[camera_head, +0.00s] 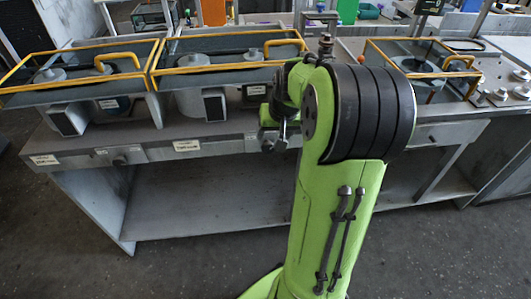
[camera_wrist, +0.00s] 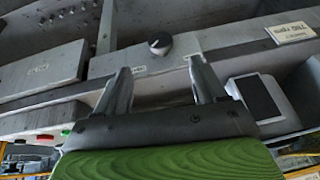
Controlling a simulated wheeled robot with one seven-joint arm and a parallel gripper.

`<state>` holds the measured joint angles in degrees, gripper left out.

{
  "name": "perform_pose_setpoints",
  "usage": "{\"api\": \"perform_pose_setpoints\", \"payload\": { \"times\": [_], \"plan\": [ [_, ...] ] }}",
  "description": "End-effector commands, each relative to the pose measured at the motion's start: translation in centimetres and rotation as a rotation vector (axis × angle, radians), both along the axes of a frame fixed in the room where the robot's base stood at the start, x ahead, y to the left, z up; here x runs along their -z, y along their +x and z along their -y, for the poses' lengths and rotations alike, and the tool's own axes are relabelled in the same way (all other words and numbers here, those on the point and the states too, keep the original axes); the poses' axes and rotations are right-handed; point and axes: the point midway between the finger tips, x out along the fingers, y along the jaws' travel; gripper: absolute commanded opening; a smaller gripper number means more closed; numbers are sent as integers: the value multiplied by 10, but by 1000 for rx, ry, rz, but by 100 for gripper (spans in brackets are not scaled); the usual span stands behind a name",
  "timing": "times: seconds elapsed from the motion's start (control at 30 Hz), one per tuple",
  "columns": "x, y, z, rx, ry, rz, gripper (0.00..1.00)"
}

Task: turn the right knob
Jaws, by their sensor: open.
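In the wrist view, a round dark knob (camera_wrist: 159,43) with a light patch sits on the grey front rail, just beyond and between my fingertips. My gripper (camera_wrist: 160,67) is open and empty, its two fingers apart on either side of the line to the knob and not seen touching it. In the head view my gripper (camera_head: 274,138) is in front of the bench's front rail, partly covered by my green arm; this knob cannot be made out there. Another small knob (camera_head: 120,159) shows on the rail further left, and a small dark knob-like part (camera_head: 432,138) further right.
The grey bench (camera_head: 215,180) carries blower housings with yellow-edged covers (camera_head: 225,65). A white label (camera_wrist: 291,33) is on the rail beside the knob; the wrist view appears upside down. A dark-faced box (camera_wrist: 260,98) is close to the right finger. The floor in front is clear.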

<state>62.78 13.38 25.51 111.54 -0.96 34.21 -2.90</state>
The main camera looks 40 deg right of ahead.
Motion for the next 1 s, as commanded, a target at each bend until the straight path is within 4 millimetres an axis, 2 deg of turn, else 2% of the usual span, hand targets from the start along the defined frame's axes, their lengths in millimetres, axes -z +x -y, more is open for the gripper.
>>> {"api": "perform_pose_setpoints", "payload": {
  "times": [0.03, 0.1, 0.33, 0.5, 0.73, 0.77, 1.0],
  "plan": [
    [18, 5, 1, -1, 4, -1, 71],
    [35, 12, 4, -1, 4, -1, 71],
    [80, 30, 12, 0, 1, 0, 71],
    [93, 36, 14, 0, 0, 0, 71],
    [92, 36, 15, 0, -2, 0, 71],
    [92, 36, 15, 0, -2, 0, 69],
    [92, 36, 15, 0, -1, 0, 32]
  ]
}}
